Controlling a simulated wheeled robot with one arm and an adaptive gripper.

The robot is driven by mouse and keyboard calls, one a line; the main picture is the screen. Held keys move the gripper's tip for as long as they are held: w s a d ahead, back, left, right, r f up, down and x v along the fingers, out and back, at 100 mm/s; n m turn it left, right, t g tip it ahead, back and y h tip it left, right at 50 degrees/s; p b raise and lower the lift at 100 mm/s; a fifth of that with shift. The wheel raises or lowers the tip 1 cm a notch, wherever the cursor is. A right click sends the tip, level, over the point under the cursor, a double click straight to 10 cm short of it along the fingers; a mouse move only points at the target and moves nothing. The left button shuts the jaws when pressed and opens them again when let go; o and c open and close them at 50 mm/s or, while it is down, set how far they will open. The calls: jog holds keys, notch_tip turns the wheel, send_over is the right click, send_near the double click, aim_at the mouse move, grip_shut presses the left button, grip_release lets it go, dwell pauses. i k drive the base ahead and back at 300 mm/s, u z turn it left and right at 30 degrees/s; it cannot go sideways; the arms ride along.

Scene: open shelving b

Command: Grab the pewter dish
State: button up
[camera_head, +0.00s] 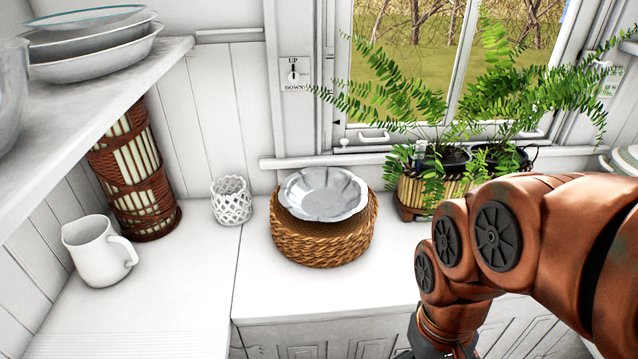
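The pewter dish (323,194) is a shiny silver-grey bowl with a wavy rim. It rests on top of a round woven basket (325,242) on the white counter below the window. My copper-coloured arm comes in from the right side. The end of my arm points down at the bottom edge, to the right of the dish and lower in the picture, apart from it. Only a dark part near my gripper (428,345) shows there. The fingers are cut off by the frame, so their opening is hidden.
A white lattice cup (231,200) stands left of the basket. A white pitcher (98,251) and a tall wicker-wrapped cylinder (135,172) stand farther left. A shelf (90,105) with stacked bowls overhangs the left. Potted ferns (420,185) stand right of the dish. The counter before the basket is clear.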

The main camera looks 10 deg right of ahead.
aim_at(313, 193)
jog(key=u, duration=2.3)
jog(key=k, duration=0.45)
jog(key=z, duration=0.5)
